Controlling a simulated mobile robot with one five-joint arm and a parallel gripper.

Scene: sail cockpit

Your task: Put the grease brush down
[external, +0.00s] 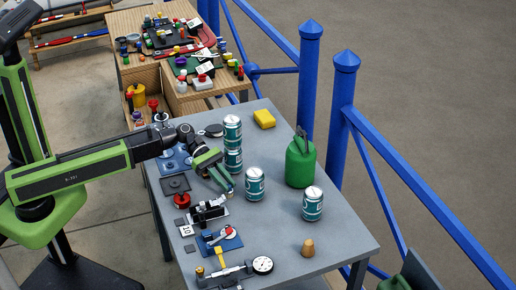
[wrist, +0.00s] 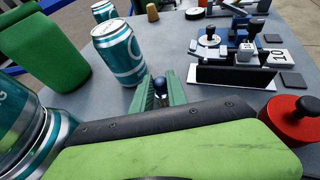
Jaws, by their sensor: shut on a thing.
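My gripper (external: 226,186) reaches over the grey table, low beside the cans. In the wrist view its green jaws (wrist: 162,92) are shut on the grease brush (wrist: 162,86). Only a small dark, rounded end of the brush shows between the jaws. The rest of it is hidden, and I cannot tell whether its lower end touches the table.
A teal can (external: 255,184) stands just right of my gripper, and a stack of teal cans (external: 233,145) stands behind it. Another can (external: 312,204) and a green canister (external: 300,163) stand farther right. A black-and-white fixture (external: 208,212) lies front left.

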